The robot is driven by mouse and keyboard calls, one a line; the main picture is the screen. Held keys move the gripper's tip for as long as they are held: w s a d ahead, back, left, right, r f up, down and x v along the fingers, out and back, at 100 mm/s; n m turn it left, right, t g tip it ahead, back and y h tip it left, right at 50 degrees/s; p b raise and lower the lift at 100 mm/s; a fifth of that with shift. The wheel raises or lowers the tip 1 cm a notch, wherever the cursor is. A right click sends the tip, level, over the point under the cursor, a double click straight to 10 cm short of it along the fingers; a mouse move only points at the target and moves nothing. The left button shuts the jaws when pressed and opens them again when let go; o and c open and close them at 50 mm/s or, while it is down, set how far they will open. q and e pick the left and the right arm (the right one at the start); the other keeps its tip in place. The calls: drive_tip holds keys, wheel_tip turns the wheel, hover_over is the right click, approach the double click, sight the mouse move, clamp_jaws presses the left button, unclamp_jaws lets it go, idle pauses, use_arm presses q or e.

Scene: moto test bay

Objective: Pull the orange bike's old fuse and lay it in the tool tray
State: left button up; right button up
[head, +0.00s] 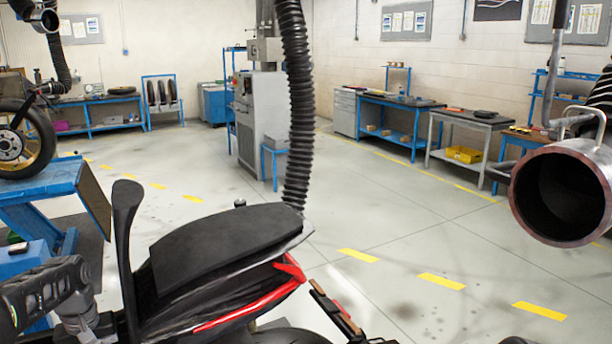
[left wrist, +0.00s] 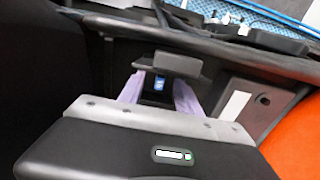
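In the left wrist view a small blue fuse (left wrist: 159,84) sits in a dark recess under a black block. My left gripper (left wrist: 159,90) reaches into this recess. Its two pale purple fingers stand one on each side of the fuse, with a gap between them, so it looks open. Whether a finger touches the fuse I cannot tell. An orange panel (left wrist: 295,140) shows at the right. In the head view a motorcycle with a black seat (head: 225,245) and red trim stands close in front. No tool tray can be made out, and my right gripper is not in view.
A blue stand (head: 45,178) with a wheel above it is at the left. A black hose (head: 297,110) hangs behind the seat. A large open pipe end (head: 565,195) juts in at the right. Benches (head: 470,120) line the back wall. The floor between is clear.

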use_arm(q)
drive_tip(key=shift+c, duration=0.2)
clamp_jaws()
drive_tip(key=shift+r, duration=0.1)
idle(1.3)
drive_tip(key=shift+r+p, duration=2.35)
drive_tip(key=shift+r, duration=0.6)
